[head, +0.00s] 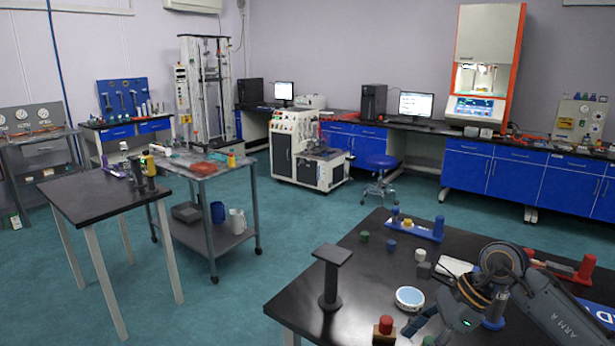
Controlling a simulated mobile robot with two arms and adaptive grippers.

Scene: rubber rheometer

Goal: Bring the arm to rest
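My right arm comes in from the lower right over the near black table (290,300), its grey links bent at a round dark joint. My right gripper (432,322) is low at the bottom edge of the picture, over the table's front part, and partly cut off. I cannot make out whether its fingers are open or shut, or whether anything is between them. My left arm and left gripper are not in view. The rubber rheometer (485,65), a tall white and orange cabinet with a lit chamber, stands on the far bench at the right.
Near my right gripper are a round blue-topped dish (410,298), a red-topped block (384,327) and a dark pedestal (331,277). A blue rack (425,230) stands further back. A second black table (90,198) and a grey cart (225,245) are at left. Floor between is clear.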

